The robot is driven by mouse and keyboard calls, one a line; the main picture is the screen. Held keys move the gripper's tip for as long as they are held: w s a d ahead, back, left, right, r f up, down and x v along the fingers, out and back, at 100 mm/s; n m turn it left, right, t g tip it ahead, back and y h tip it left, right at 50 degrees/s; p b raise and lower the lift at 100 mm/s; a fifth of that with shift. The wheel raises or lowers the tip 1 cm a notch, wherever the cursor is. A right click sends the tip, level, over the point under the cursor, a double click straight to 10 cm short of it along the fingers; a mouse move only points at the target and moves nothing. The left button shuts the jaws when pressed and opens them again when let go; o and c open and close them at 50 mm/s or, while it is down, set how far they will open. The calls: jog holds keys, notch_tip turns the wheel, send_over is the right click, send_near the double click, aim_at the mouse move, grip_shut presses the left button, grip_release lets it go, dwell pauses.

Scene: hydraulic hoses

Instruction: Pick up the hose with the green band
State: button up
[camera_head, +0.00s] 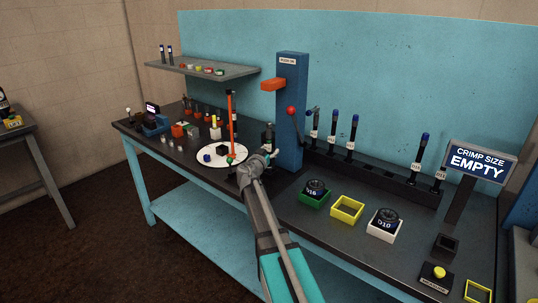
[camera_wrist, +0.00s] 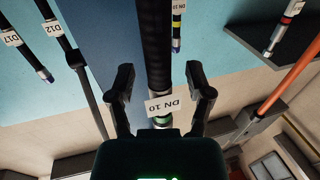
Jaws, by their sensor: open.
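In the wrist view, a thick black hose (camera_wrist: 155,50) with a white "DN 10" tag runs down the middle between the two fingers of my gripper (camera_wrist: 159,72). A green band (camera_wrist: 163,120) shows on this hose below the tag, close to the palm. The fingers are spread, with a visible gap on each side of the hose. In the head view, my gripper (camera_head: 262,162) is at the bench by the blue column, beside a dark upright hose (camera_head: 268,135). My arm hides part of that area, and no green band is readable there.
A blue column (camera_head: 291,110) with a red-knobbed lever stands just right of my gripper. A white disc (camera_head: 208,153) with an orange post (camera_head: 231,118) lies left. More hoses stand in a rack (camera_head: 375,172) at right. Green, yellow (camera_head: 346,208) and white bins sit in front.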

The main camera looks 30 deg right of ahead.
dwell(0.4)
grip_shut()
